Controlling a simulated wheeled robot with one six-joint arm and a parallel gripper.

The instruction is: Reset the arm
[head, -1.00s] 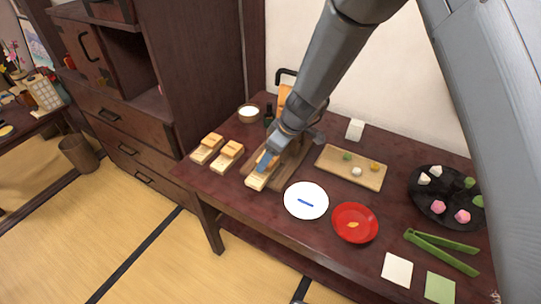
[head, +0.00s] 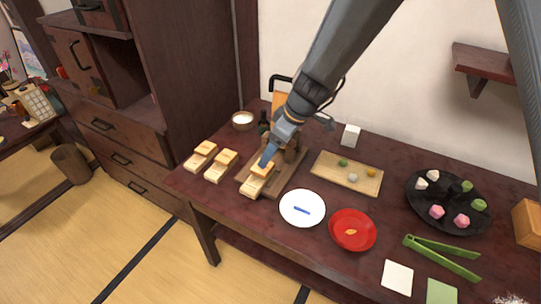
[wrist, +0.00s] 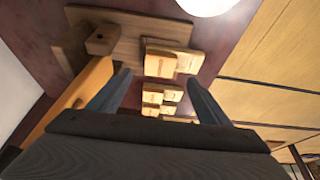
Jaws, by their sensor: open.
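My gripper (head: 268,157) is at the end of my arm, just above and behind a pale wooden block with a tan piece on top (head: 254,186). In the wrist view my gripper (wrist: 157,80) shows two grey-blue fingers spread apart with nothing clamped between them. The nearest tan-topped block (wrist: 172,60) lies beyond the fingertips there. That block rests at the front of a brown wooden board (head: 292,172). My arm hides part of the board and the things at its back.
Two similar blocks (head: 200,158) (head: 221,166) stand to the left. A white plate (head: 302,220), red dish (head: 352,240), bamboo tray (head: 325,172), black plate (head: 462,196) and green tongs (head: 442,262) lie to the right. An orange box (head: 528,222) stands at the right edge.

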